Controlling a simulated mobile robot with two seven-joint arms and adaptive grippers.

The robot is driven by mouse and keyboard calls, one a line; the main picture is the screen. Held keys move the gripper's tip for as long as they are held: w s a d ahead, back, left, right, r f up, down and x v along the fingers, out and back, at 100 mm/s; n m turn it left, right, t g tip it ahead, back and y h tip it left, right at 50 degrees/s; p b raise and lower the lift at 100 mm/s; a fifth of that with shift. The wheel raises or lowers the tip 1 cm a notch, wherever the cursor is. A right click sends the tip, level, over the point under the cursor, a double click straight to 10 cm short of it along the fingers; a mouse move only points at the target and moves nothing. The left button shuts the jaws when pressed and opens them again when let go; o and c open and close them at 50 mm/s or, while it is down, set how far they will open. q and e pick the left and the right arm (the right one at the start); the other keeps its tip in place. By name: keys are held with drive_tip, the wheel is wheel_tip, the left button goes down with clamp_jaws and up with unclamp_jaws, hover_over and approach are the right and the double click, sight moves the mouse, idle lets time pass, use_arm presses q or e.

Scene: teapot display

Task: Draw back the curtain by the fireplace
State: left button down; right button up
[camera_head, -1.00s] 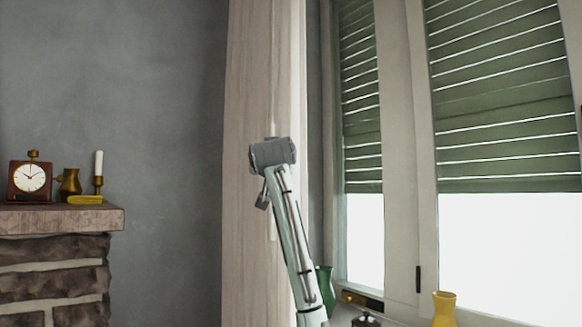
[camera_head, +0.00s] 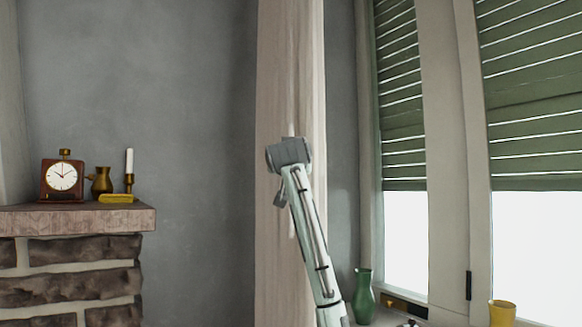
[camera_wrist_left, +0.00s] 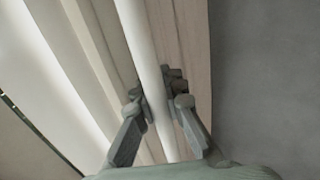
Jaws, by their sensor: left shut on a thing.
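The pale beige curtain (camera_head: 270,240) hangs in a narrow upright strip between the fireplace (camera_head: 75,265) and the window (camera_head: 445,150). My left arm reaches up in front of it in the head view, its wrist over the curtain's right part; the fingers are largely hidden there. More curtain cloth (camera_wrist_left: 185,60) shows to the right of the fold. My right gripper is not in view.
The mantel holds a clock (camera_head: 62,177), a brass jug (camera_head: 101,182) and a candle (camera_head: 129,162). A green vase (camera_head: 364,295) and a yellow vase (camera_head: 502,313) stand below the window. Bare grey wall (camera_head: 200,200) lies between fireplace and curtain.

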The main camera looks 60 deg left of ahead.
use_arm(q)
drive_tip(key=c, duration=1.7)
unclamp_jaws()
drive_tip(key=v, duration=1.2)
